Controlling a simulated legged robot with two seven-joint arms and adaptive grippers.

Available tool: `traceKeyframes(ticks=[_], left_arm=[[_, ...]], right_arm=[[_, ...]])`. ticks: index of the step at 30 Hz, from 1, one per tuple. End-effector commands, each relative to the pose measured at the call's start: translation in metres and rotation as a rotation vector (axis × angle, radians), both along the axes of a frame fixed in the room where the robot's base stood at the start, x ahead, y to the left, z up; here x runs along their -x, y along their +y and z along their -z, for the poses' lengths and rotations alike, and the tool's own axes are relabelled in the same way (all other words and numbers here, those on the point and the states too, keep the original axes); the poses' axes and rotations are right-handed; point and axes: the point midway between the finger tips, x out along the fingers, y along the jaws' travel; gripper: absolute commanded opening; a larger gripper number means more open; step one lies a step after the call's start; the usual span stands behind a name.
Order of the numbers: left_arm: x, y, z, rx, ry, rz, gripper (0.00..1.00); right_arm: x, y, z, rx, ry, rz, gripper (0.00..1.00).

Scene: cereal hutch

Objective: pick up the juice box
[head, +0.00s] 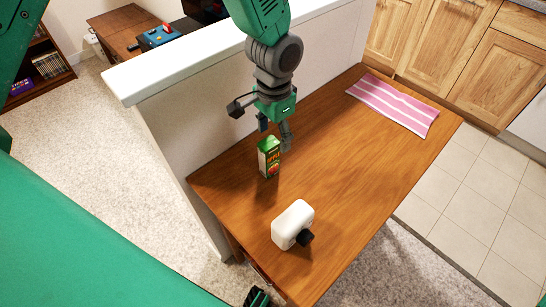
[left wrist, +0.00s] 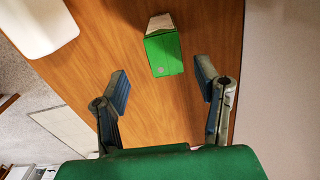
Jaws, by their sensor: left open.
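The juice box (head: 269,158) is a green carton with an apple picture and stands upright on the wooden table. In the left wrist view the juice box (left wrist: 163,54) shows its green top and a pale slanted part, just beyond and between the fingertips. My left gripper (head: 275,132) hangs just above and beside the carton in the head view, partly overlapping its top. In the wrist view my left gripper (left wrist: 162,85) is open, with a finger on either side and nothing between the pads. My right gripper is not clearly seen.
A white bottle with a black cap (head: 293,223) lies on the table (head: 340,160) near its front edge. A pink striped cloth (head: 394,104) lies at the far end. A white-topped half wall (head: 180,125) runs along the table's left side. The table's middle is clear.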

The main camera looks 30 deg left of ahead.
Motion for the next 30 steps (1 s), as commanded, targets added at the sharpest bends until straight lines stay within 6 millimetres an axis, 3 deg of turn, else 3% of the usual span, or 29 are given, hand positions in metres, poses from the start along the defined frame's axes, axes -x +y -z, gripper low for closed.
traceKeyframes(ticks=[12, 21, 23, 26, 27, 30], left_arm=[[0.005, 0.003, 0.049, 0.0, 0.001, 0.0, 0.57], [0.005, 0.001, 0.053, -0.001, -0.002, 0.001, 0.57], [0.005, 0.002, 0.053, -0.001, -0.001, 0.0, 0.39], [0.005, 0.003, 0.054, 0.0, -0.001, 0.0, 0.04], [0.005, 0.003, 0.054, 0.0, -0.001, 0.0, 0.0], [0.005, 0.004, 0.054, 0.002, -0.001, 0.0, 0.0]], right_arm=[[0.0, 0.0, -0.001, -0.001, -0.001, -0.001, 0.38], [0.0, 0.0, -0.001, 0.0, -0.001, -0.001, 0.38], [0.0, 0.0, -0.001, 0.0, -0.001, 0.0, 0.38], [0.0, 0.0, -0.001, 0.0, -0.001, 0.0, 0.38], [0.0, 0.0, -0.001, 0.0, -0.001, 0.0, 0.38], [0.0, 0.0, -0.001, 0.0, -0.001, 0.0, 0.38]])
